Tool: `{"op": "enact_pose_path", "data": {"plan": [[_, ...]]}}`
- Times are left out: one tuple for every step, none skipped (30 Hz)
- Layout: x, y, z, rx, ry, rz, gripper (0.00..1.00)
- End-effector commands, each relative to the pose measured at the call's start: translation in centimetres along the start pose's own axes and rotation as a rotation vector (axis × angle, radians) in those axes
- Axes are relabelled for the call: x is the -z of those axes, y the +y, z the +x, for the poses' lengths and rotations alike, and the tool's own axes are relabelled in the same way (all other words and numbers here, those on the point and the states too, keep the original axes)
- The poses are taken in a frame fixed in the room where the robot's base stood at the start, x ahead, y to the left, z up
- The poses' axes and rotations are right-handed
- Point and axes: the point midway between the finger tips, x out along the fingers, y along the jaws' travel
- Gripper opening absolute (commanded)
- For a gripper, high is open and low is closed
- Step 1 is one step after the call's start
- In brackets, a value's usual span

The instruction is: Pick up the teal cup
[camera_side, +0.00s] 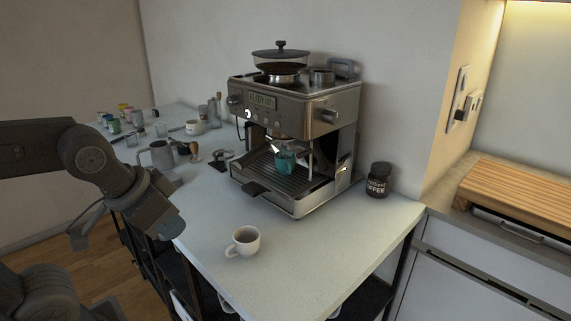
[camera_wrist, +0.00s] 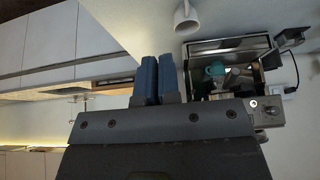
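The teal cup (camera_side: 285,161) stands on the drip tray of the espresso machine (camera_side: 300,125), under the spout. In the wrist view the teal cup (camera_wrist: 215,70) shows small, inside the machine's opening and to the right of my fingers. My gripper (camera_wrist: 158,57) shows two blue fingers side by side, shut with nothing between them. It is well apart from the cup. In the side view my arm is at the left, off the counter's left edge, and my fingertips cannot be made out.
A white cup (camera_side: 243,242) stands on the counter (camera_side: 320,235) in front of the machine. A coffee jar (camera_side: 378,180) is right of it. A metal pitcher (camera_side: 161,154), a tamper (camera_side: 196,152) and several small cups are at the left. The front counter is mostly clear.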

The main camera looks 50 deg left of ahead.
Motion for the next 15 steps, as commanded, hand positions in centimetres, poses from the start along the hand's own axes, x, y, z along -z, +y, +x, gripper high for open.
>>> {"op": "enact_pose_path", "data": {"plan": [[0.00,0.00,0.00,0.000,0.000,0.000,0.09],[0.00,0.00,0.00,0.000,0.000,0.000,0.12],[0.00,0.00,0.00,0.000,0.000,0.000,0.15],[0.00,0.00,0.00,0.000,0.000,0.000,0.18],[0.00,0.00,0.00,0.000,0.000,0.000,0.21],[0.00,0.00,0.00,0.000,0.000,0.000,0.25],[0.00,0.00,0.00,0.000,0.000,0.000,0.28],[0.00,0.00,0.00,0.000,0.000,0.000,0.31],[0.00,0.00,0.00,0.000,0.000,0.000,0.34],[0.00,0.00,0.00,0.000,0.000,0.000,0.37],[0.00,0.00,0.00,0.000,0.000,0.000,0.40],[0.00,0.00,0.00,0.000,0.000,0.000,0.43],[0.00,0.00,0.00,0.000,0.000,0.000,0.43],[0.00,0.00,0.00,0.000,0.000,0.000,0.43],[0.00,0.00,0.00,0.000,0.000,0.000,0.43]]}}
